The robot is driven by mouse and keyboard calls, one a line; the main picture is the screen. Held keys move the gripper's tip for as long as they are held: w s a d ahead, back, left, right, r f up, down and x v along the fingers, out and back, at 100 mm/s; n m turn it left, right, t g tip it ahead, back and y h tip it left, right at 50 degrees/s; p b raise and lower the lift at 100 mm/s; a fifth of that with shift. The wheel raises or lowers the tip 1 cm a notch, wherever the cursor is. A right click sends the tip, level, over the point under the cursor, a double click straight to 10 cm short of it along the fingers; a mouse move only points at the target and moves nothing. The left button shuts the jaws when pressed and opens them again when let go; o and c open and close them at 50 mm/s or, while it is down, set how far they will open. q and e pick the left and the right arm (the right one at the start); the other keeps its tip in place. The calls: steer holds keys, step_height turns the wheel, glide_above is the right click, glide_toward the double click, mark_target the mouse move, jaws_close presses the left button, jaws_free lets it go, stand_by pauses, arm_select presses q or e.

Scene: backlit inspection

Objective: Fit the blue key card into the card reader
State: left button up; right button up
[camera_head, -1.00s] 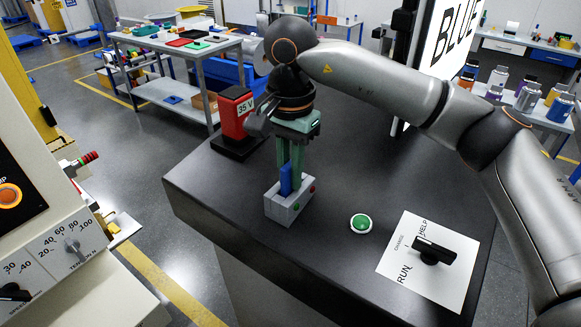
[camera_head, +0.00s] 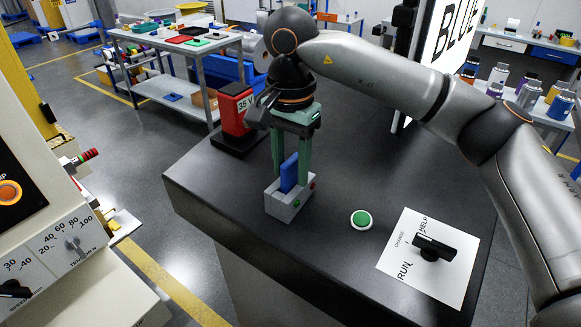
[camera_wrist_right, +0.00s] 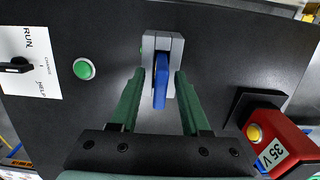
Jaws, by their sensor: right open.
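The blue key card (camera_head: 289,173) stands upright in the grey card reader (camera_head: 287,204) near the left part of the dark table; its upper part sticks out of the top. My right gripper (camera_head: 291,170) is above the reader, pointing down, with its green fingers on either side of the card. In the right wrist view the card (camera_wrist_right: 160,82) stands between the open fingers, with gaps to both, and the reader (camera_wrist_right: 162,44) lies just beyond. How deep the card sits in the slot is hidden. My left gripper is not in view.
A red 35 V unit (camera_head: 235,108) stands behind the reader on the table (camera_head: 350,175). A green button (camera_head: 361,220) and a panel with a black rotary switch (camera_head: 434,247) are to the right. A lit BLUE sign (camera_head: 450,40) stands behind.

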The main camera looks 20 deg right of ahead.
step_height(320, 180, up, 12)
steer(key=shift+f, duration=0.25)
stand_by(0.5)
